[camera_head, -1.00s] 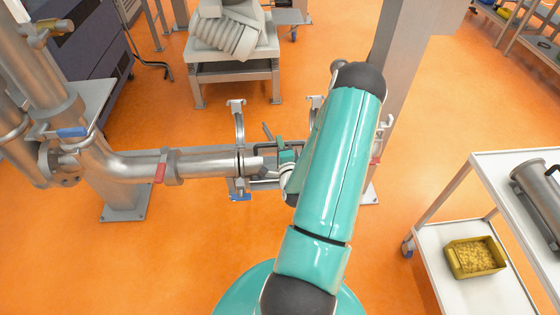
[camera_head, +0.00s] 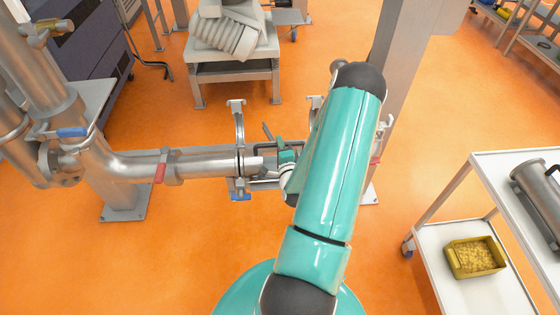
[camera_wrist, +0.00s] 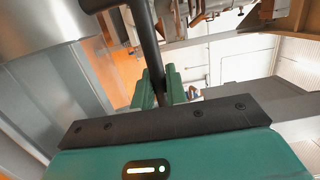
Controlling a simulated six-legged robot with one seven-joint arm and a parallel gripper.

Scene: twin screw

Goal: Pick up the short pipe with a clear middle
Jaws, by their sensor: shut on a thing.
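The short pipe's clear middle cannot be made out. In the head view a dark bar frame and metal pieces (camera_head: 256,163) sit between the open clamps, partly hidden by my arm. My gripper (camera_head: 286,157) is there at the right of the fixed pipe's end. In the wrist view its green fingers (camera_wrist: 160,88) are shut around a dark round bar (camera_wrist: 148,42), which runs up and out of the picture. Whether this bar is the short pipe's handle cannot be told for sure.
The fixed steel pipe (camera_head: 205,164) comes in from the left, with an upright open clamp (camera_head: 238,120) at its end. A grey column (camera_head: 398,90) stands right of my arm. A white cart (camera_head: 460,225) with a yellow bin (camera_head: 474,258) stands at the right.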

